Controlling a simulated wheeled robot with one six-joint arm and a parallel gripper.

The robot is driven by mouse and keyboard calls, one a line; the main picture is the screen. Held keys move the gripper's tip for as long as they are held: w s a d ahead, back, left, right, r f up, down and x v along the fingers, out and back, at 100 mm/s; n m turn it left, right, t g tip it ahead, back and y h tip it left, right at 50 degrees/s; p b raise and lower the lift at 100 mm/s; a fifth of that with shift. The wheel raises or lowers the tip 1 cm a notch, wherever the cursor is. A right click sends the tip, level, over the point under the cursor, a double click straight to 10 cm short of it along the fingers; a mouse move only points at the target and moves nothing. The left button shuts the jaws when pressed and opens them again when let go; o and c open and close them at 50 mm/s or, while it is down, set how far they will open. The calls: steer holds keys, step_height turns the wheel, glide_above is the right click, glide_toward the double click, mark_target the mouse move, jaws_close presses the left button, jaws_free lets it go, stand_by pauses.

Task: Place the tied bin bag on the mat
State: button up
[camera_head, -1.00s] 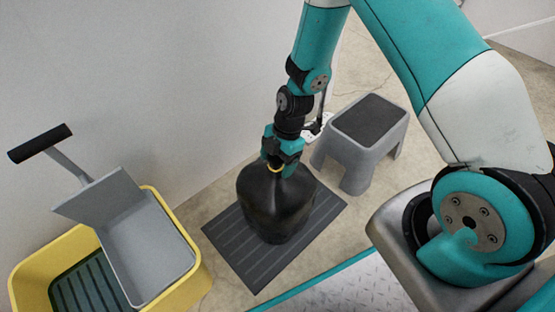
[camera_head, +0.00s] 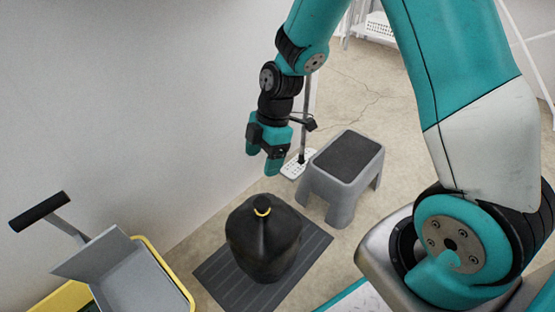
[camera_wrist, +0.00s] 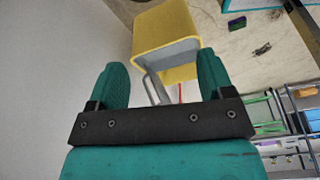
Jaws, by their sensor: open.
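The black tied bin bag (camera_head: 264,240) stands upright on the dark grey ribbed mat (camera_head: 312,250) in the head view. A yellow tie (camera_head: 262,211) rings its neck. My gripper (camera_head: 262,165) is above and slightly behind the bag, apart from it. In the wrist view my gripper (camera_wrist: 164,85) has its two teal fingers spread wide with nothing between them. The bag does not show in the wrist view.
A grey step stool (camera_head: 342,175) stands right of the mat, by a white perforated base with a pole (camera_head: 297,166). A yellow bin (camera_head: 160,270) and grey dustpan (camera_head: 120,270) are at lower left. The wall (camera_head: 120,110) is close behind the mat.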

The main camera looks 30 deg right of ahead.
steer(key=s+a+r+m, duration=0.3)
steer(key=s+r+m, duration=0.3)
steer(key=s+r, duration=0.3)
steer(key=s+a+r+m, duration=0.3)
steer(key=s+r+m, duration=0.2)
steer(key=s+r, duration=0.5)
steer(key=shift+r+m+t+y, duration=0.3)
steer(key=shift+m+t, duration=0.1)
steer(key=shift+a+r, duration=0.1)
step_height(320, 180, up, 38)
steer(key=p, duration=3.8)
